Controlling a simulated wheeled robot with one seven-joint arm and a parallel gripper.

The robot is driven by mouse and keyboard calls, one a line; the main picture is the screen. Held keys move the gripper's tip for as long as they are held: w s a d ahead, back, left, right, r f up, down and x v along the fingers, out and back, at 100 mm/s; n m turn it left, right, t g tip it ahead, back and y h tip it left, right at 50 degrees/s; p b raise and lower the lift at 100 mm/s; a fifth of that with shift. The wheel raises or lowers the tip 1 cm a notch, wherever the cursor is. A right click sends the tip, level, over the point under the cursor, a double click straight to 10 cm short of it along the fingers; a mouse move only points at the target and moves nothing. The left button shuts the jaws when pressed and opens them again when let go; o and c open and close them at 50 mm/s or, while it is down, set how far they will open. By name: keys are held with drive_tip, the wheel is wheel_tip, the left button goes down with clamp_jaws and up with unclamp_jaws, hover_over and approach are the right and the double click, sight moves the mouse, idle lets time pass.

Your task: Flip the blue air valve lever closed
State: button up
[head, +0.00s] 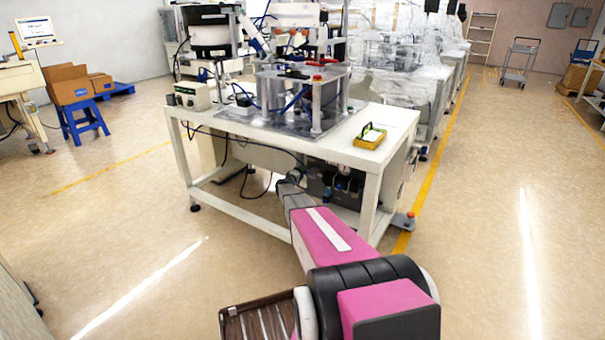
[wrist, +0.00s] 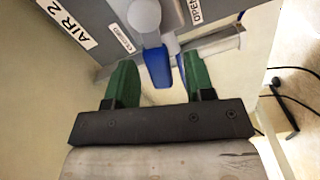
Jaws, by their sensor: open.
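The blue lever (wrist: 157,68) shows in the wrist view, hanging down below a pale round valve part (wrist: 144,15). My gripper (wrist: 162,80) has two green fingers spread apart, one on each side of the blue lever. The lever lies between the fingers, nearer the middle, and no contact with either finger is visible. Labels "AIR 2" (wrist: 66,22) and "OPEN" (wrist: 196,10) are on the panel behind. A smaller label (wrist: 121,38) is too small to read surely. In the head view my arm reaches under the white workbench (head: 270,147), and the lever cannot be made out there.
In the wrist view a pale pipe (wrist: 215,48) runs behind the right finger. Dark cables (wrist: 290,85) hang at the right. In the head view a bench leg (head: 370,205) stands close to the right of my arm. Open floor (head: 470,230) lies to the right.

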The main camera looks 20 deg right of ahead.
drive_tip(key=v, duration=0.9)
drive_tip(key=shift+s, duration=0.2)
drive_tip(key=shift+a, duration=0.15)
drive_tip(key=shift+w+f, duration=0.2)
clamp_jaws()
drive_tip(key=w+f+n+h, duration=0.3)
drive_tip(key=f+n+h, duration=0.7)
drive_tip(key=n, duration=0.4)
drive_tip(key=x, duration=1)
